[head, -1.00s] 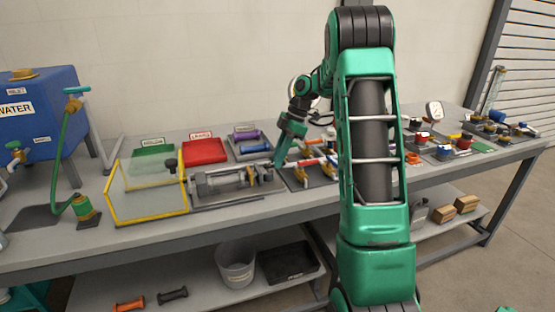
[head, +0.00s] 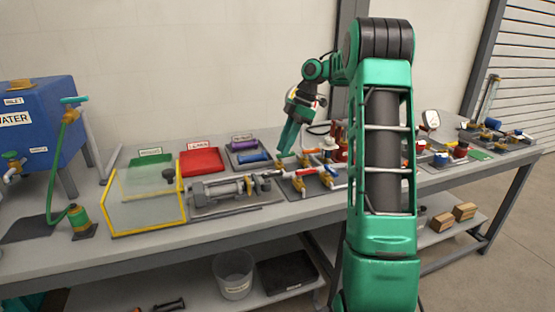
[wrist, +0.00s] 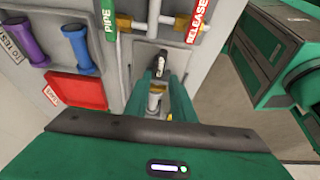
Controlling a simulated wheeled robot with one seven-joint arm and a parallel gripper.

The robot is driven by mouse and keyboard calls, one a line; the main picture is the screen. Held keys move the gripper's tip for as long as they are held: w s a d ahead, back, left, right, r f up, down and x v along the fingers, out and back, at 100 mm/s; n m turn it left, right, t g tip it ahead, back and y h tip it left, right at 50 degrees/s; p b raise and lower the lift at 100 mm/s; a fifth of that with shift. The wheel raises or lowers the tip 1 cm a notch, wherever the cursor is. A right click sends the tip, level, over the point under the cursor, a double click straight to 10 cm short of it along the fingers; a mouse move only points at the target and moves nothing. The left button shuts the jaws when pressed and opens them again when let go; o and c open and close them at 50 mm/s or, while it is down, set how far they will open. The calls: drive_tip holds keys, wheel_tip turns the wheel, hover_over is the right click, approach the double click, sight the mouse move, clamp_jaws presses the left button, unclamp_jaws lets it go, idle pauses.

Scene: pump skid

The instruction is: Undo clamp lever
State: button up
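My gripper (head: 282,150) hangs over the bench in the head view, pointing down just behind the right end of the grey clamp rig (head: 225,187). In the wrist view its green fingers (wrist: 160,92) are apart. A pale metal cylinder (wrist: 155,101) with a brass part shows between them; I cannot tell whether they touch it. A dark-tipped piece (wrist: 162,62) shows just past the fingers. I cannot tell for sure which part is the clamp lever. The lower part of the wrist view is filled by my gripper body.
A yellow-edged clear guard (head: 146,205) stands left of the rig. A red tray (head: 201,161) and a blue cylinder (head: 251,157) lie behind it. Valves and pipes (head: 310,178) crowd the bench to the right. A blue water tank (head: 40,125) stands at the left.

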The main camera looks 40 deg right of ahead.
drive_tip(key=shift+v, duration=1.15)
